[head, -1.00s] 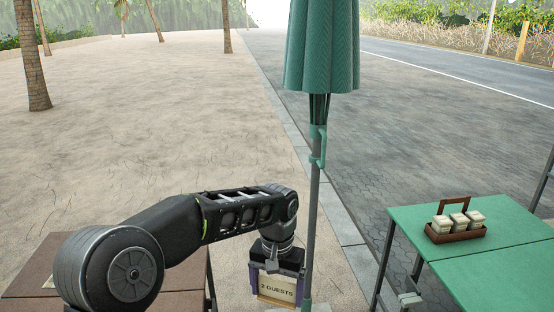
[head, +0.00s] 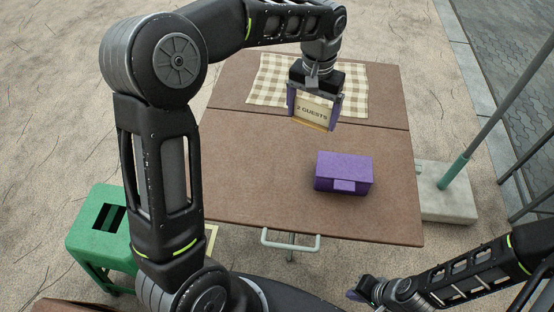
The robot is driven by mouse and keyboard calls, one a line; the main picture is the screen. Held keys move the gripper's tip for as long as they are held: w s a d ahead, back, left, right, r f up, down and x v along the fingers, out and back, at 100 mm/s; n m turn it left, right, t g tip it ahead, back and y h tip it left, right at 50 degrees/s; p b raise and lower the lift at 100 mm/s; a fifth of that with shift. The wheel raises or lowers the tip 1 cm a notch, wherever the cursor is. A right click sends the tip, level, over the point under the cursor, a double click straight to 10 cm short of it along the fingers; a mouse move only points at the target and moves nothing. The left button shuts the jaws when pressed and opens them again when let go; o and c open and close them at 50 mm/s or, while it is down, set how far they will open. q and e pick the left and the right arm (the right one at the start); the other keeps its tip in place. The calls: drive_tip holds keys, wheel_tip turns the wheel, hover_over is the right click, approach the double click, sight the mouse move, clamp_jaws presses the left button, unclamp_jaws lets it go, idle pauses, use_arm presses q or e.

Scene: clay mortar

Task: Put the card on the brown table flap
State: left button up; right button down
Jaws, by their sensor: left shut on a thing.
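My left gripper (head: 313,105) is shut on a cream card (head: 312,111) that reads "2 GUESTS". It holds the card above the brown table, over the near edge of the checked cloth. I cannot tell how high the card is. The brown table top has a far panel (head: 385,100) and a near panel (head: 250,175), with a seam between them; which one is the flap is not clear. My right gripper (head: 358,292) is low at the bottom right, off the table's near edge. It is small and partly hidden, so its opening does not show.
A purple box (head: 343,172) sits on the near panel, right of its middle. A checked cloth (head: 265,85) lies on the far panel. The near panel's left half is clear. A green stool (head: 90,225) stands left; a pole (head: 492,120) on a pale base (head: 445,207) stands right.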

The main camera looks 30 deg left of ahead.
use_arm(q)
drive_tip(key=shift+a, duration=0.15)
drive_tip(key=s+a+f+n+b, duration=0.3)
drive_tip(key=s+a+f+b, duration=0.2)
drive_tip(key=s+a+f, duration=0.3)
drive_tip(key=s+a, duration=0.2)
drive_tip(key=a, duration=0.2)
drive_tip(key=shift+s+a+f+n, duration=0.2)
drive_tip(key=shift+f+n, duration=0.05)
drive_tip(key=shift+n, duration=0.15)
drive_tip(key=shift+f+b, duration=0.3)
drive_tip(key=shift+f, duration=2.8)
